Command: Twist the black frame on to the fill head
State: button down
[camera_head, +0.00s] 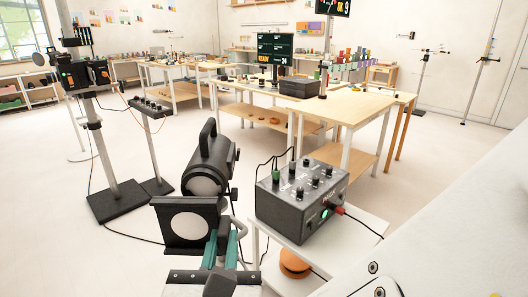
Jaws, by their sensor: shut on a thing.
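The fill head (208,168) is a black cylindrical lamp with a handle on top, in the middle of the head view, with its pale round front facing me. The black frame (160,226) is square with a white round centre. It stands upright in front of and below the lamp's front face, overlapping its lower edge in the picture. I cannot tell whether the two touch. My gripper (222,240), with teal fingers, is shut on the frame at its right side. The fingers hide part of the frame's lower right edge.
A black control box (301,200) with knobs and cables stands on a small white table (371,228) to the right. An orange round object (294,263) sits below it. A black stand (117,200) is at the left. Wooden tables (352,103) fill the back. Floor at left is open.

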aim_at(227, 218)
jog(key=shift+w+a, duration=0.15)
jog(key=shift+w, duration=1.4)
jog(key=shift+w+a, duration=0.15)
jog(key=shift+w, duration=1.4)
jog(key=shift+w, duration=1.1)
dwell(1.7)
jog(key=shift+a+f+m, duration=0.1)
jog(key=shift+f+m, duration=0.3)
jog(key=shift+m, duration=0.35)
jog(key=shift+a+f+m, duration=0.1)
jog(key=shift+f+m, duration=0.25)
jog(key=shift+m, duration=0.4)
jog(key=shift+a+f+m, duration=0.15)
jog(key=shift+f+m, duration=0.15)
jog(key=shift+m, duration=0.45)
jog(key=shift+a+f+m, duration=0.15)
jog(key=shift+f+m, duration=0.15)
jog(key=shift+m, duration=0.45)
